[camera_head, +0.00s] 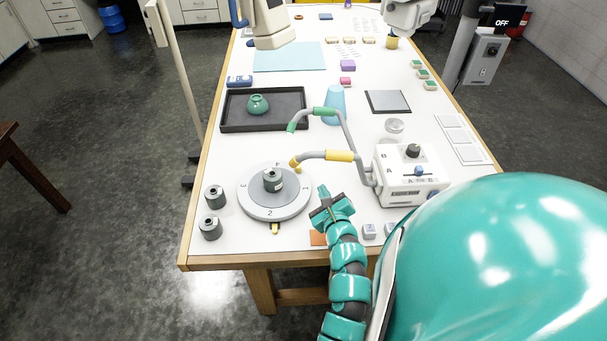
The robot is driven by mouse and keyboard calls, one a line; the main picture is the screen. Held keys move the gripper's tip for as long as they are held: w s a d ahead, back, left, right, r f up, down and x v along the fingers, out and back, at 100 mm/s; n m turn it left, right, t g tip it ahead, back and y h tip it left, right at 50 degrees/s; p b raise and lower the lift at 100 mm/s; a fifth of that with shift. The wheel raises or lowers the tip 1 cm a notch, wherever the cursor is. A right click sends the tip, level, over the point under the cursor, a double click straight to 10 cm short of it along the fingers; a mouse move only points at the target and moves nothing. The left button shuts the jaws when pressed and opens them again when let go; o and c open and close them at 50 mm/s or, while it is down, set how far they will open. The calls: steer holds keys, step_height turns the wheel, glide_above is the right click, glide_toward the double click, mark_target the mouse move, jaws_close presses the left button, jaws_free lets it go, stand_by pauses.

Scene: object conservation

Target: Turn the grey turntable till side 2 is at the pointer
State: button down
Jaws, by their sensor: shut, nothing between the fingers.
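The grey turntable (253,204) lies near the front left of the table. A dark grey-green jar (273,181) stands upright on the turntable. My gripper (323,190) is shut and empty, just right of the turntable, apparently apart from its rim.
Two similar jars (210,229) stand left of the turntable. A white device (408,190) with yellow (340,156) and green (324,111) tipped arms reaches over behind and right of it. A black tray (235,118) with a green pot (258,104) lies farther back.

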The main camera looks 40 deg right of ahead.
steer(key=m+y, duration=0.1)
steer(key=s+m, duration=0.1)
steer(key=shift+s+a+m+y, duration=0.2)
steer(key=shift+a+m+y, duration=0.1)
steer(key=shift+a+y, duration=0.1)
steer(key=shift+s+a+r+m+g+y, duration=0.1)
steer(key=shift+s+a+m+g+y, duration=0.3)
steer(key=shift+m+y, duration=0.3)
steer(key=shift+w+a, duration=0.1)
steer(key=b, duration=0.8)
glide_toward(299, 170)
steer(key=shift+p+x, duration=1.2)
steer(key=shift+x, duration=2)
